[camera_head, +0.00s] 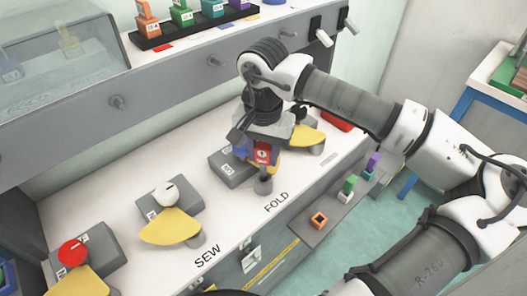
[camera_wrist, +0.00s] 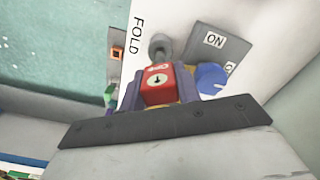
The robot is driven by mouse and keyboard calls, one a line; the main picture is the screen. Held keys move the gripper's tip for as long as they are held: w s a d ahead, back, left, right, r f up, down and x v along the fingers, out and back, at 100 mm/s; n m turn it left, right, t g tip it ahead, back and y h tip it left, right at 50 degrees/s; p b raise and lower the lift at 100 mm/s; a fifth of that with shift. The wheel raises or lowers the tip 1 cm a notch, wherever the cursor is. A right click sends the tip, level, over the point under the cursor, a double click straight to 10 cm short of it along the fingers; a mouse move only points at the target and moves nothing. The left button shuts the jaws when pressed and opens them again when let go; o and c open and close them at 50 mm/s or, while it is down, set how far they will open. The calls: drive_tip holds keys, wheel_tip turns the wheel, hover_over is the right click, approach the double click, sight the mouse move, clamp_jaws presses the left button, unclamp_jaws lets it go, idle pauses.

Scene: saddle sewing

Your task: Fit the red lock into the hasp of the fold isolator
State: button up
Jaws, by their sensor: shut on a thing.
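The red lock (camera_head: 262,154) is in my gripper (camera_head: 262,147), which points down over the fold station. In the wrist view the lock (camera_wrist: 160,88), with a keyhole on its face, sits between the two fingers of my gripper (camera_wrist: 164,92). The fold isolator (camera_head: 229,169) is a grey box with a blue knob (camera_wrist: 211,79) and an "ON" label. Its grey hasp post (camera_head: 263,186) stands by the FOLD lettering, and its round top (camera_wrist: 160,46) shows just beyond the lock. I cannot tell whether lock and hasp touch. The lock's shackle is hidden.
The sew isolator (camera_head: 166,192) with its yellow plate (camera_head: 170,228) is to the left. A red-knobbed isolator (camera_head: 73,252) is farther left. A black rack (camera_head: 195,29) of coloured locks stands on the upper shelf. A grey strip (camera_head: 335,212) with small coloured blocks is in front.

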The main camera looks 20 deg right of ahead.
sight(263, 165)
drive_tip(key=shift+f+b, duration=2.1)
drive_tip(key=shift+b, duration=0.2)
drive_tip(key=o, duration=1.2)
drive_tip(key=shift+c, duration=0.2)
drive_tip(key=shift+r, duration=0.15)
wheel_tip(263, 165, up, 14)
drive_tip(key=shift+f+b, duration=0.2)
drive_tip(key=shift+b, duration=0.1)
